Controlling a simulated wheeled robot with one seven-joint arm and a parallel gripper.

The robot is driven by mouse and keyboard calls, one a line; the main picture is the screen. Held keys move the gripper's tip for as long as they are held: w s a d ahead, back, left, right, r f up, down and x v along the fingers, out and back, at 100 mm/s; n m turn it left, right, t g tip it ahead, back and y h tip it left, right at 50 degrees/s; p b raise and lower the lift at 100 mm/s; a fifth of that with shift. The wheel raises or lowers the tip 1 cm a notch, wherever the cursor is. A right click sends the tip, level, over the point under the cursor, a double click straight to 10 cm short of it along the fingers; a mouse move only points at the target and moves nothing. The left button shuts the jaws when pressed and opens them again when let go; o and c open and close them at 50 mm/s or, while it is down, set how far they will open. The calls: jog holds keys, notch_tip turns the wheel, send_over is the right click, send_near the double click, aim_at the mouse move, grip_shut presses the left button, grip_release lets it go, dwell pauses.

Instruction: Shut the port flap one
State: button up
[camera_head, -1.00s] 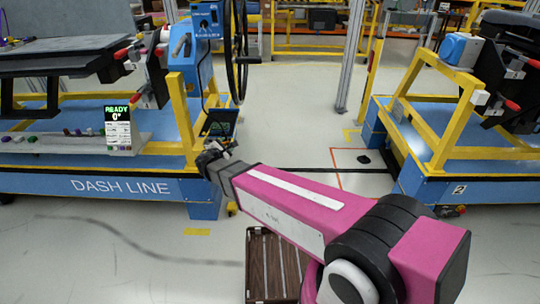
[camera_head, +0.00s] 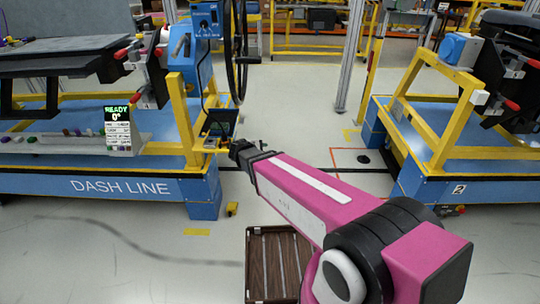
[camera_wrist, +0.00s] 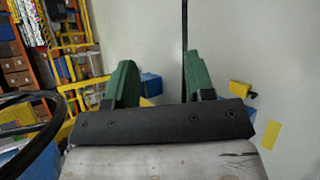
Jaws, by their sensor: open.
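I cannot make out port flap one for certain in either view. A blue box with a panel (camera_head: 206,17) stands on the left station, behind the black steering wheel (camera_head: 240,50). A small dark unit (camera_head: 220,121) sits lower, at the right end of that station. My gripper (camera_head: 240,149) is just right of and below this unit, over the gap between the stations. In the wrist view, its two green fingers (camera_wrist: 158,62) stand apart with nothing between them. Part of a black wheel rim (camera_wrist: 40,105) shows at the left of that view.
The left station has a yellow post (camera_head: 181,115) and a blue base marked DASH LINE (camera_head: 120,187). Another yellow and blue station (camera_head: 440,130) stands at right. A brown slatted crate (camera_head: 272,262) is on the floor below my arm. The aisle between stations is mostly clear.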

jog(key=shift+s+d+f+m+g, duration=0.1)
jog(key=shift+s+d+m+g, duration=0.15)
jog(key=shift+d, duration=0.25)
jog(key=shift+s+d+f+m+g, duration=0.1)
jog(key=shift+s+d+m+g, duration=0.1)
jog(key=shift+d+m, duration=0.25)
jog(key=shift+s+d+f+m+g, duration=0.15)
jog(key=shift+d+m+g, duration=0.1)
jog(key=shift+d, duration=0.3)
jog(key=n+t+y, duration=0.7)
jog(key=n+t, duration=0.4)
jog(key=n, duration=0.4)
send_near(205, 134)
jog(key=w, duration=1)
jog(key=shift+w+d+r, duration=0.1)
jog(key=shift+w+d, duration=0.05)
jog(key=shift+w, duration=0.2)
